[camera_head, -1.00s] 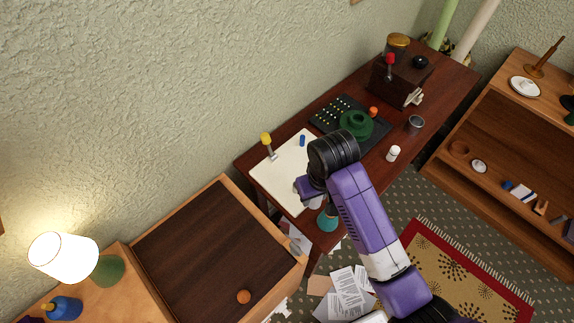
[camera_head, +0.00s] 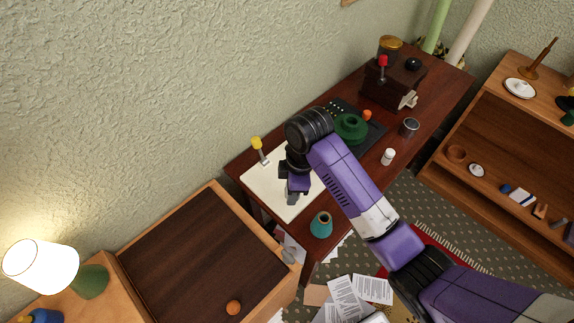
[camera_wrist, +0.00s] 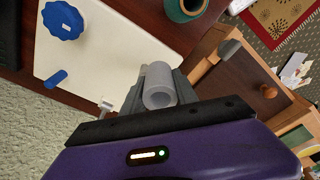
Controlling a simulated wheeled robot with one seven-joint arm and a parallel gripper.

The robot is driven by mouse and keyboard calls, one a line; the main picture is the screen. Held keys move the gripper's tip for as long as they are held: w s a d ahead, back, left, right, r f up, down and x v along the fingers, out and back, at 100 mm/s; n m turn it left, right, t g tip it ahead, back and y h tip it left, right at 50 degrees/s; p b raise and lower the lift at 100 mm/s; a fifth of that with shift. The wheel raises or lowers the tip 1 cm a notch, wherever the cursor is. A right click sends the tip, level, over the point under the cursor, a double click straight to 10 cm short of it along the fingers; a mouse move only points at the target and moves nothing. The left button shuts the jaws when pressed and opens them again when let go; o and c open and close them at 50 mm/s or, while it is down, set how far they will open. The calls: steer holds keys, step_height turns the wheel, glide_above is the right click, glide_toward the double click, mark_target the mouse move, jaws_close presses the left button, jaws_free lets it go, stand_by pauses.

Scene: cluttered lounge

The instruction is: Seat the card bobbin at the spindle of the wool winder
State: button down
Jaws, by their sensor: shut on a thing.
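My gripper (camera_head: 293,195) is shut on a pale grey hollow tube, the card bobbin (camera_wrist: 158,86), whose open end faces the wrist camera. In the head view the bobbin is not clearly visible. The gripper hangs over the white board (camera_head: 262,190) on the desk; the height gap is hard to judge. A dark wooden box with a red-knobbed crank (camera_head: 383,68) stands at the desk's far end and looks like the wool winder. A pale fitting (camera_head: 408,101) sticks out of its side; whether this is the spindle I cannot tell.
A teal vase (camera_head: 321,225) stands by the desk's front edge. A green ringed object (camera_head: 351,127), a white bottle (camera_head: 388,157) and a grey cup (camera_head: 409,127) stand beyond.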

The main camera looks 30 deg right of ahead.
steer(key=w+r+n+g+p, duration=0.1)
steer(key=r+n, duration=0.4)
steer(key=n, duration=1)
steer(key=shift+w+r+g+p, duration=0.4)
steer(key=shift+w+p, duration=0.5)
steer(key=shift+w, duration=0.15)
steer(key=shift+d, duration=0.1)
steer(key=shift+f+b, duration=1.85)
steer(key=shift+f, duration=1.1)
steer(key=shift+f+b, duration=1.55)
steer(key=shift+f, duration=1.6)
steer(key=c, duration=0.9)
jaws_free()
